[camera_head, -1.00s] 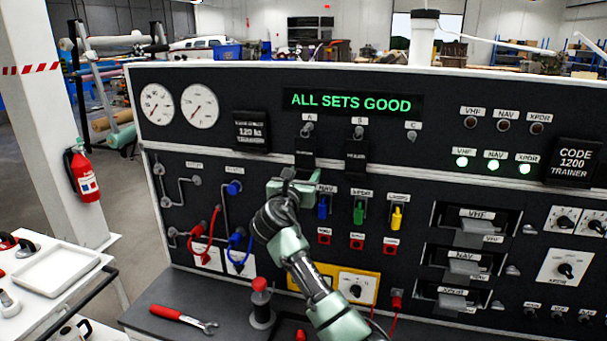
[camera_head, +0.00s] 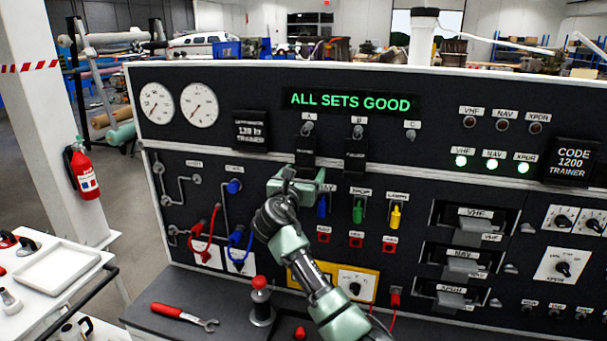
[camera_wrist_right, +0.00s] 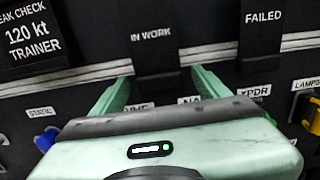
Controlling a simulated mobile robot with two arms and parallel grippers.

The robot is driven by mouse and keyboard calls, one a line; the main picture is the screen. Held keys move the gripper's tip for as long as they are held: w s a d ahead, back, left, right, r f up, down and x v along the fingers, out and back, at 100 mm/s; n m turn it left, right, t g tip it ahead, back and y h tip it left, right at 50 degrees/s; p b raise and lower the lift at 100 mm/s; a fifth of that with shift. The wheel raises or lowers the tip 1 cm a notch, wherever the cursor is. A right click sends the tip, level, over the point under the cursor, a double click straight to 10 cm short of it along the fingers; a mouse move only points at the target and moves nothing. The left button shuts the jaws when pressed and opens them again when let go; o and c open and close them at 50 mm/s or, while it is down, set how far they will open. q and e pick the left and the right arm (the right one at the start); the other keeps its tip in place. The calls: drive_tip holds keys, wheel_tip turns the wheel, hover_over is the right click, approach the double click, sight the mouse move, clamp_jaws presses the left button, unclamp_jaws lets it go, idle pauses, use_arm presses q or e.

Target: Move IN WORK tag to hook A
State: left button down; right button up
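The IN WORK tag (camera_head: 305,153) is a black tag hanging below hook A (camera_head: 308,129) on the black panel. In the right wrist view the IN WORK tag (camera_wrist_right: 151,45) lies ahead of the gap between my fingers. My right gripper (camera_head: 297,176) is just below the tag in the head view. In the right wrist view my right gripper (camera_wrist_right: 160,88) is open, with a green finger to each side of the tag's lower part and no visible grip on it. The gripper body hides what lies directly below. My left gripper is not in view.
The FAILED tag (camera_head: 355,155) hangs under hook B (camera_head: 358,132), close on the right. Hook C (camera_head: 411,137) is bare. Blue, green and yellow switches (camera_head: 358,211) sit right of my gripper. Red and blue hoses (camera_head: 203,250) are lower left. A red-handled wrench (camera_head: 180,314) lies on the ledge.

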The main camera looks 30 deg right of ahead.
drive_tip(key=shift+o, duration=0.9)
drive_tip(key=shift+s+a+r+p, duration=0.1)
drive_tip(key=shift+s+a+p, duration=0.4)
drive_tip(key=shift+p, duration=0.25)
drive_tip(key=p+v, duration=0.3)
drive_tip(key=v, duration=0.2)
drive_tip(key=shift+s+a, duration=0.2)
drive_tip(key=shift+a, duration=0.05)
